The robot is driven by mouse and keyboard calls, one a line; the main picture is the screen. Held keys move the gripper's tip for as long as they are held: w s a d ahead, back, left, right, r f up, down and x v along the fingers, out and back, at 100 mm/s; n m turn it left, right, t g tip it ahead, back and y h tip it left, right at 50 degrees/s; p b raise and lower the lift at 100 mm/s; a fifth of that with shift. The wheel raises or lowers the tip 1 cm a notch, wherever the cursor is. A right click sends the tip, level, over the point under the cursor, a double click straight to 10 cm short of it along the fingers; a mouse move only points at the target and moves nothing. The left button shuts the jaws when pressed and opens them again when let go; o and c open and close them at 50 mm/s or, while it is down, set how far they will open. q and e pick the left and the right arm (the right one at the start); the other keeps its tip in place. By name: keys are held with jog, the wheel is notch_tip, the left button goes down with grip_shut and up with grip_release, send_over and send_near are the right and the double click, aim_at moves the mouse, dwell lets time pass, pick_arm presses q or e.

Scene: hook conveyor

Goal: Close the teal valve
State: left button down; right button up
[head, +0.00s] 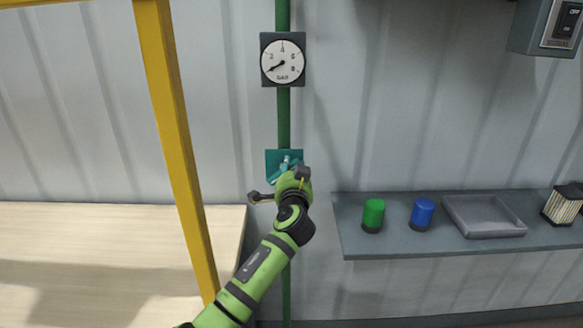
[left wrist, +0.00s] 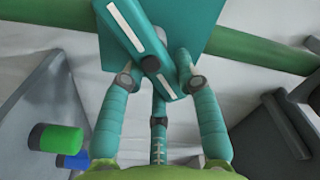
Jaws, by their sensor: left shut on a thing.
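The teal valve has a square teal plate (head: 272,157) on a vertical green pipe (head: 284,120), below a round gauge. Its teal lever (left wrist: 136,38), with white stripes and a dark centre pivot, lies slantwise to the pipe in the left wrist view. My left gripper (head: 288,166) reaches the valve from below. In the left wrist view its teal fingers (left wrist: 158,80) close around the lower part of the lever, one on each side. The head view mostly hides the lever behind the gripper. My right gripper is not in view.
The gauge (head: 283,60) is above the valve. A yellow post (head: 172,130) and a pale wooden table (head: 80,260) are at left. A grey shelf (head: 345,225) at right holds a green cylinder (head: 373,214), a blue cylinder (head: 422,213) and a grey tray (head: 484,232).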

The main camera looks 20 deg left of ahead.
pick_arm(q)
jog(key=m, duration=0.3)
jog(key=shift+d+f+m, duration=0.1)
jog(key=shift+f+m, duration=0.2)
jog(key=shift+m, duration=0.1)
jog(key=shift+f+m+p, duration=0.25)
jog(key=shift+m+p, duration=0.1)
jog(key=shift+m, duration=0.65)
jog(key=shift+f+m+p, duration=0.2)
jog(key=shift+m+p, duration=0.15)
jog(key=shift+m, duration=0.65)
jog(key=c, duration=0.9)
grip_release()
jog(key=shift+w+f, duration=0.1)
jog(key=v, duration=1.2)
